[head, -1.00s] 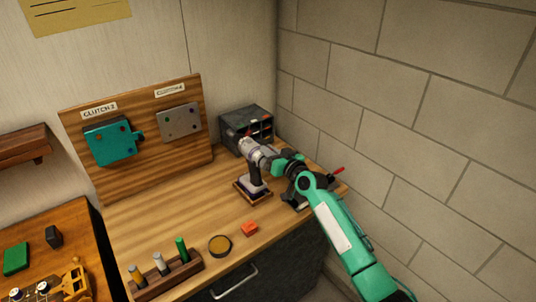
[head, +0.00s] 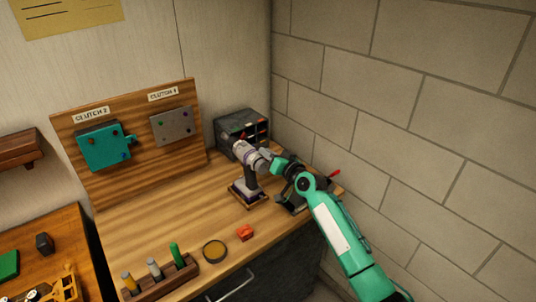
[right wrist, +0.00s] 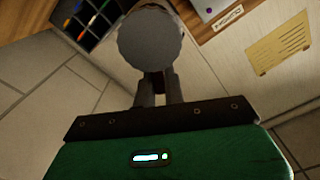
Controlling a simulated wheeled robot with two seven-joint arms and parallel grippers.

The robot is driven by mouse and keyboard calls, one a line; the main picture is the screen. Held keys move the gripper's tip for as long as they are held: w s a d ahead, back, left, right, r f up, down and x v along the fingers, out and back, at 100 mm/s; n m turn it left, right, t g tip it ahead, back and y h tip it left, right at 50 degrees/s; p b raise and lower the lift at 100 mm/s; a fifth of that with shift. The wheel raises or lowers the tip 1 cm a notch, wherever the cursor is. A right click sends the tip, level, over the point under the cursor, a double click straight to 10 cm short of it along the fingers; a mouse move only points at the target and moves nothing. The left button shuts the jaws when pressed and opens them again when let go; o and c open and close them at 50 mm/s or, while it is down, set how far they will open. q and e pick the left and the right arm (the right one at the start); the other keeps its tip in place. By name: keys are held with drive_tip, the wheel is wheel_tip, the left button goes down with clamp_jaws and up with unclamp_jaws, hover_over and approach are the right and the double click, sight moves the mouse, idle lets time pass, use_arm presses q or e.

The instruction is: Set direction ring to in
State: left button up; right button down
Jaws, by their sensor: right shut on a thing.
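A grey and black drill (head: 251,186) stands upright on a small wooden base on the workbench. Its light grey head (head: 243,152) points up and left. My right gripper (head: 268,159) is at the right end of the drill's head. In the right wrist view my right gripper's fingers (right wrist: 160,88) are shut on a round grey part (right wrist: 150,38), which looks like the drill's ring. The ring's setting and marks cannot be read. My left gripper is not in view.
A dark parts organizer (head: 240,130) stands behind the drill. A red block (head: 245,233), a round tin (head: 214,251) and a wooden rack (head: 160,283) lie in front. A block wall bounds the right.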

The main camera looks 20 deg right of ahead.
drive_tip(key=c, duration=1.5)
unclamp_jaws()
drive_tip(key=shift+s, duration=0.15)
drive_tip(key=b+v, duration=0.4)
drive_tip(key=v, duration=0.9)
drive_tip(key=shift+s+d, duration=0.15)
drive_tip(key=shift+s, duration=0.15)
